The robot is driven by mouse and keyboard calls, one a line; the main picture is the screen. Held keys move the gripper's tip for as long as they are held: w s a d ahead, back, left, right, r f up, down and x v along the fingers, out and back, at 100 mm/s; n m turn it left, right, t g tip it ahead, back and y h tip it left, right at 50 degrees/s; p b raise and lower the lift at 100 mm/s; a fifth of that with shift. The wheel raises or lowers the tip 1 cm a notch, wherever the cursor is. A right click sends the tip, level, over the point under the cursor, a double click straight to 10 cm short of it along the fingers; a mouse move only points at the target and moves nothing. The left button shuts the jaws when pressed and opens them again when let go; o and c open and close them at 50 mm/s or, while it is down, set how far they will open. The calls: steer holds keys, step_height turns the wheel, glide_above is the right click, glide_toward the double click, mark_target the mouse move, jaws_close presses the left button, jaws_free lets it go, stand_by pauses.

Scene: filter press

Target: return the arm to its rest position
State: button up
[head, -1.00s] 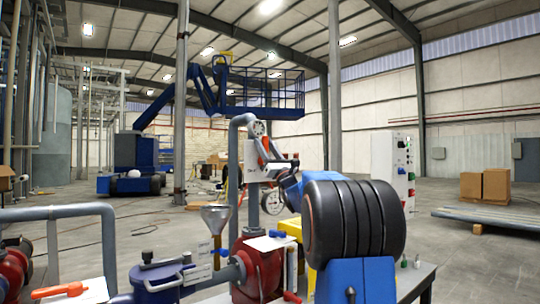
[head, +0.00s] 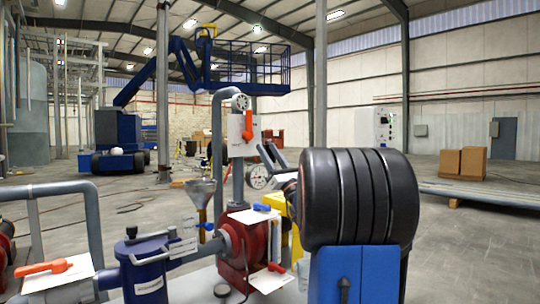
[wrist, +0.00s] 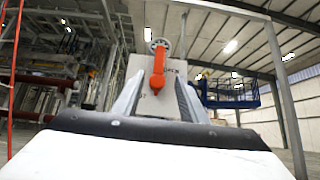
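My gripper (head: 267,156) shows in the head view left of my arm's large black ribbed joint, behind which much of the arm is hidden. Its two grey fingers point up and left, near a white plate (head: 238,137) with an orange handle (head: 247,127). In the wrist view the fingers of my gripper (wrist: 158,92) stand apart with nothing held between them. The same orange handle (wrist: 158,68) and white plate (wrist: 148,98) appear beyond the gap. No contact between fingers and handle can be made out.
A grey vertical pipe (head: 218,130), a funnel (head: 199,190), a red pump body (head: 237,243) and a blue canister (head: 150,269) stand close at left. A round gauge (head: 258,176) sits beside the gripper. Cardboard boxes (head: 463,163) lie far right. Open floor shows at right.

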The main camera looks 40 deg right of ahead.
steer(key=shift+s+f, duration=0.3)
steer(key=shift+s, duration=0.05)
steer(key=shift+a, duration=0.1)
stand_by(0.3)
steer(key=a+f+n+g+y, duration=0.4)
steer(key=a+n, duration=0.1)
steer(key=a, duration=0.5)
steer(key=s+a+f+n+g+y, duration=0.1)
steer(key=a+f+n+g+y, duration=0.35)
steer(key=a, duration=0.65)
steer(key=a+f+n+g+y, duration=0.35)
steer(key=a+n, duration=0.25)
steer(key=a, duration=0.4)
steer(key=s+a+f+n+g, duration=0.6)
steer(key=s+a+f+n, duration=0.1)
steer(key=s+a+f, duration=0.4)
steer(key=s+f+n+g+h, duration=0.5)
steer(key=s+f+n+h, duration=0.3)
steer(key=s+f, duration=0.65)
steer(key=s+d+f+n+h, duration=0.3)
steer(key=s+d+f+n, duration=0.1)
steer(key=d+n, duration=0.2)
steer(key=shift+d+t+h, duration=0.3)
steer(key=shift+d+t, duration=0.1)
steer(key=shift+d, duration=0.2)
